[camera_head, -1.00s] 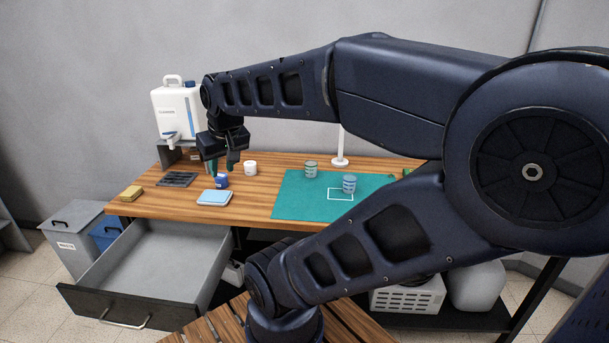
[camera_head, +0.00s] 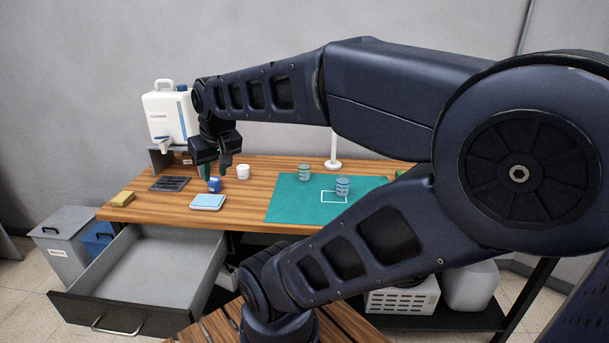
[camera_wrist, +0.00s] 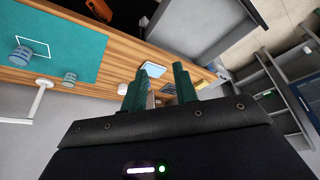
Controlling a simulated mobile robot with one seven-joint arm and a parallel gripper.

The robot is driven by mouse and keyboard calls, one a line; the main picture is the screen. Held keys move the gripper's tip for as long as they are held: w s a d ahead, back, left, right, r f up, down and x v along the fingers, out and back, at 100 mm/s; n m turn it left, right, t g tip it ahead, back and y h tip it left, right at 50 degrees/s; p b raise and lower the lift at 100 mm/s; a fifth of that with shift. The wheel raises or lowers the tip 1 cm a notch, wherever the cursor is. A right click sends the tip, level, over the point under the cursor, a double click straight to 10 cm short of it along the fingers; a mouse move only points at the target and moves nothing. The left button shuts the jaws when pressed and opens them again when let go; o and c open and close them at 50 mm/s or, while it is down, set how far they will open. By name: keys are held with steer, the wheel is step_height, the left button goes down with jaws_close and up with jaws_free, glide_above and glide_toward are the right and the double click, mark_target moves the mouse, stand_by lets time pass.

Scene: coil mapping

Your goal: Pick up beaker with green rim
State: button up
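Two beakers stand upright on the green mat (camera_head: 290,211). The rear beaker (camera_head: 304,172) looks grey-green and seems to have the green rim, though it is small here. The front beaker (camera_head: 342,187) looks bluish and stands at the white square outline. In the wrist view the rear beaker (camera_wrist: 69,79) and the front beaker (camera_wrist: 22,56) show at the left. My gripper (camera_head: 216,171) is well to the left of both beakers, over the table's back left part. Its two green fingers are apart in the wrist view (camera_wrist: 160,88), with no beaker between them.
A small blue jar (camera_head: 214,185) and a white cup (camera_head: 243,172) stand near my gripper. A white canister (camera_head: 169,115) is behind it. A scale (camera_head: 208,202), a black tray (camera_head: 170,184) and a sponge (camera_head: 123,198) lie left. A drawer (camera_head: 150,270) is open. A white stand (camera_head: 334,150) rises behind the mat.

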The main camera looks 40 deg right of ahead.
steer(key=shift+o, duration=0.4)
steer(key=o, duration=1)
steer(key=shift+o, duration=0.2)
